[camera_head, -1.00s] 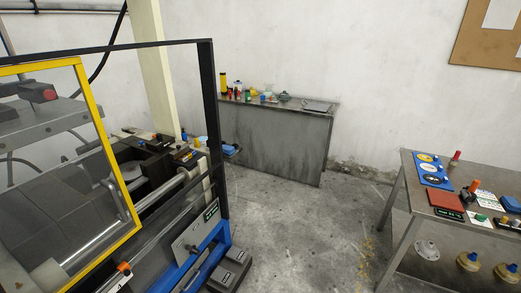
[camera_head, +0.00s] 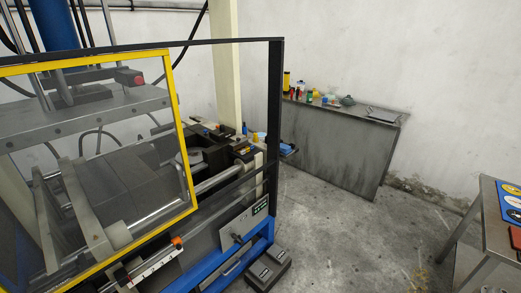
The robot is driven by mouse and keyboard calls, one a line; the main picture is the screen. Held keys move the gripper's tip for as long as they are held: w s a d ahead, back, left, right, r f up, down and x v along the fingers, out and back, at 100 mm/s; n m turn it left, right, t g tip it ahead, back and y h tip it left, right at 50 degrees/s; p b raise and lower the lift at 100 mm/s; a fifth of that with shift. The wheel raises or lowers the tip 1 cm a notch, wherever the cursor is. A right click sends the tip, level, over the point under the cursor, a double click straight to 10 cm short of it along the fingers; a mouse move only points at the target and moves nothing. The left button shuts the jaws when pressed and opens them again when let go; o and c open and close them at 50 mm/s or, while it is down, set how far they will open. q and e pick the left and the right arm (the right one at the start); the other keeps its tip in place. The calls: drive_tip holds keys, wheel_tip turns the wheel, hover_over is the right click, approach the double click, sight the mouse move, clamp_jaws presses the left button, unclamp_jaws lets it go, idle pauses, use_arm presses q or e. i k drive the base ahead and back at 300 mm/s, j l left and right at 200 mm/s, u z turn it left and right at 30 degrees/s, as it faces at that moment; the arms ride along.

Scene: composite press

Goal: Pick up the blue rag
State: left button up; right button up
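I cannot clearly make out a blue rag. A small blue item (camera_head: 288,149) shows at the far right end of the press, beside the dark frame post. It is too small to tell whether it is cloth. Another small blue item (camera_head: 245,129) stands upright on the far side of the press bed. Neither of my grippers is in view.
The press (camera_head: 140,150) with its yellow-framed guard (camera_head: 172,95) and black outer frame (camera_head: 274,100) fills the left. A grey bench (camera_head: 335,145) with several small items stands by the back wall. A metal table (camera_head: 490,205) is at right. Floor between (camera_head: 350,235) is clear.

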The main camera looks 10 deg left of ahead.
sight(284, 149)
drive_tip(key=i+l+u, duration=0.1)
drive_tip(key=i+l, duration=0.25)
drive_tip(key=i+l+u, duration=0.1)
drive_tip(key=i+l, duration=0.25)
drive_tip(key=i+l+u, duration=0.1)
drive_tip(key=i+l, duration=0.2)
drive_tip(key=i+l+u, duration=0.1)
drive_tip(key=i+l, duration=0.2)
drive_tip(key=l, duration=0.2)
drive_tip(key=i+l+u, duration=0.1)
drive_tip(key=i+l, duration=0.2)
drive_tip(key=i+l+u, duration=0.1)
drive_tip(key=i+l, duration=0.15)
drive_tip(key=l, duration=0.3)
